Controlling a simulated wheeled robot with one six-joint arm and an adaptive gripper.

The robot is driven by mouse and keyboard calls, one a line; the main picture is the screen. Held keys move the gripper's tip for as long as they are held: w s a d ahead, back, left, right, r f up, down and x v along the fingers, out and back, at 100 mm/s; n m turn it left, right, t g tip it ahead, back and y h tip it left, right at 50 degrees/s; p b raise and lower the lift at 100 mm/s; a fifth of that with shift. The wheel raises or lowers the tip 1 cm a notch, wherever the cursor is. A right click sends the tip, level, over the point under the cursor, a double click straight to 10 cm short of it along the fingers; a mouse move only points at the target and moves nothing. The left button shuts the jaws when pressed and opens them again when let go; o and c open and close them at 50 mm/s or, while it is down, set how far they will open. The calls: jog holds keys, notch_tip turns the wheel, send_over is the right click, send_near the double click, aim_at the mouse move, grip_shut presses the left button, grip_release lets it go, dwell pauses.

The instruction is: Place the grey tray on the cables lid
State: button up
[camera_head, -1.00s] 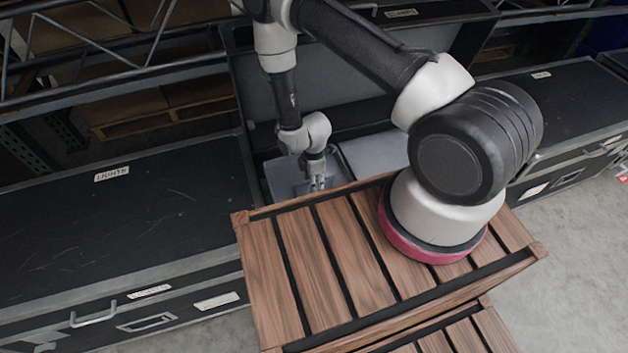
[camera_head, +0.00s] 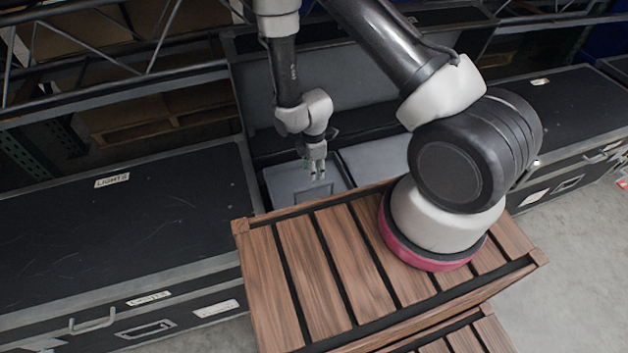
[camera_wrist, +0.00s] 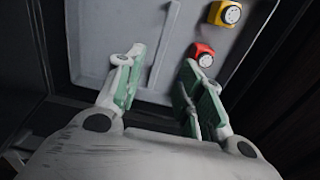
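A grey tray (camera_head: 283,186) lies inside the open black case in the middle of the head view, behind the wooden crate. In the wrist view the grey tray (camera_wrist: 100,40) has a raised ridge across it. My gripper (camera_head: 315,172) is above this tray, fingers pointing down. In the wrist view my gripper (camera_wrist: 162,70) is open, its green-padded fingers apart and nothing between them but the view of the tray. A second grey panel or tray (camera_head: 375,158) lies to the right. I cannot read a cables label on any lid.
A black case labelled LIGHTS (camera_head: 120,225) has a flat, clear lid at left. Another closed black case (camera_head: 565,115) stands at right. A slatted wooden crate (camera_head: 305,270) is in front. A yellow item (camera_wrist: 222,14) and a red item (camera_wrist: 204,53) show beside the ridge.

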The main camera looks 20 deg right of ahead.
aim_at(314, 186)
notch_tip(314, 186, down, 10)
jog(key=shift+d+f, duration=0.1)
grip_shut()
dwell(0.4)
